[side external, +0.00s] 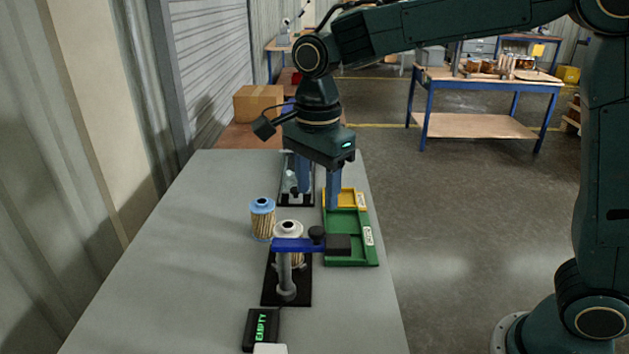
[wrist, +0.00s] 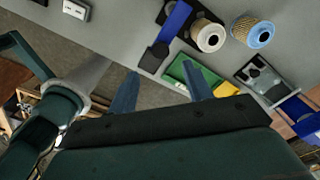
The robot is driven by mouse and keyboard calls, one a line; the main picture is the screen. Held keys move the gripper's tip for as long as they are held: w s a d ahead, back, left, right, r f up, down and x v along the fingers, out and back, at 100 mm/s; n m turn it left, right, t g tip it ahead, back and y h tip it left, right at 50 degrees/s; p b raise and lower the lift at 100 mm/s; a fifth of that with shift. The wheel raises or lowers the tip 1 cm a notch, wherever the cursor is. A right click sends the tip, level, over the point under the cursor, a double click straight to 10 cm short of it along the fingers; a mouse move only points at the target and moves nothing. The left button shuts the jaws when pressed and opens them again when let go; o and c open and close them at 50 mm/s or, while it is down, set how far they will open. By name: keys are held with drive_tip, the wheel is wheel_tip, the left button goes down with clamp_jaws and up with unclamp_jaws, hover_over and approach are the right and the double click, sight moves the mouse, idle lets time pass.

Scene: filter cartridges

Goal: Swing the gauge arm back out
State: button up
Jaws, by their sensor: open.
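The gauge arm (side external: 292,245) is a blue bar on a grey post, with a dark knob and a black end block reaching over the green tray's near end. It also shows in the wrist view (wrist: 174,22). A white-topped pleated cartridge (side external: 289,227) stands on the same black base, behind the bar in the side view. In the wrist view the bar passes beside its top. My gripper (side external: 318,198) is open and empty, above the table beyond the gauge arm, near the yellow tray. Its two blue fingers also show in the wrist view (wrist: 160,71), apart from the gauge arm.
A blue-topped cartridge (side external: 262,220) stands left of the gauge. The green tray (side external: 362,255) and yellow tray (side external: 350,198) line the right edge. A dark fixture (side external: 296,200) stands beyond. A black display (side external: 262,328) reads EMPTY in front. The table's left side is clear.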

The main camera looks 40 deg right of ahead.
drive_tip(key=shift+r, duration=3)
drive_tip(key=s+d+f+n+t, duration=0.1)
drive_tip(key=s+d+n+t, duration=0.1)
drive_tip(key=s+d+n, duration=0.4)
drive_tip(key=s+d+f+n+t, duration=0.2)
drive_tip(key=s+d+n, duration=0.4)
drive_tip(key=s+n, duration=0.6)
drive_tip(key=s+t, duration=0.1)
drive_tip(key=s, duration=0.2)
drive_tip(key=shift+s+d+f+t, duration=0.2)
drive_tip(key=shift+s+d+t, duration=0.1)
drive_tip(key=shift+d, duration=0.05)
